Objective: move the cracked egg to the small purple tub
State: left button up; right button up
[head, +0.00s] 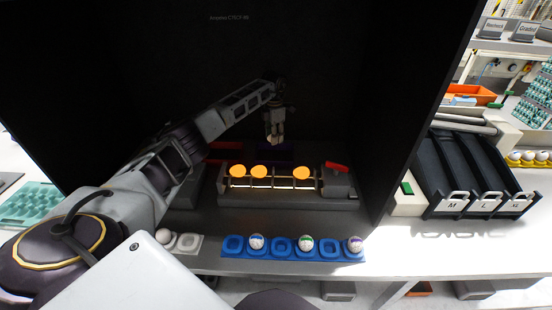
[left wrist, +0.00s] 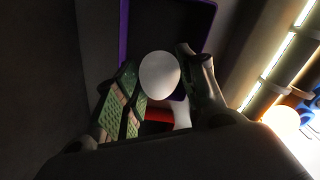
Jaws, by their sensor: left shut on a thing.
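My left gripper (head: 274,141) reaches into the dark booth, behind the row of lamps. It is shut on a white egg (left wrist: 160,75), which shows between the two fingers in the left wrist view. No crack can be made out on the side that shows. The small purple tub (head: 262,153) stands at the back of the booth, at or just under the fingertips. Its purple rim (left wrist: 123,40) shows behind the egg in the left wrist view. The egg appears above the tub; the exact gap cannot be told. My right gripper is not in view.
A lamp stand (head: 290,202) with glowing orange discs stands in front of the tub. A red tub (head: 224,151) is left of it. A blue egg rack (head: 234,246) with several eggs lies along the front edge. Dark sorting lanes (head: 463,170) are at the right.

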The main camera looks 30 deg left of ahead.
aim_at(274, 159)
pick_arm(q)
jog(key=shift+f+b, duration=0.4)
jog(key=shift+f, duration=0.95)
dwell(0.4)
jog(key=shift+f, duration=0.4)
dwell(0.5)
jog(key=shift+f+b, duration=0.4)
jog(key=shift+f, duration=0.1)
dwell(0.6)
jog(key=shift+f, duration=0.3)
dwell(0.4)
jog(key=shift+f+b, duration=0.3)
jog(key=shift+f, duration=0.05)
dwell(0.5)
jog(key=shift+f, duration=0.45)
dwell(0.4)
jog(key=shift+f+b, duration=0.65)
jog(key=shift+f, duration=0.2)
dwell(1.0)
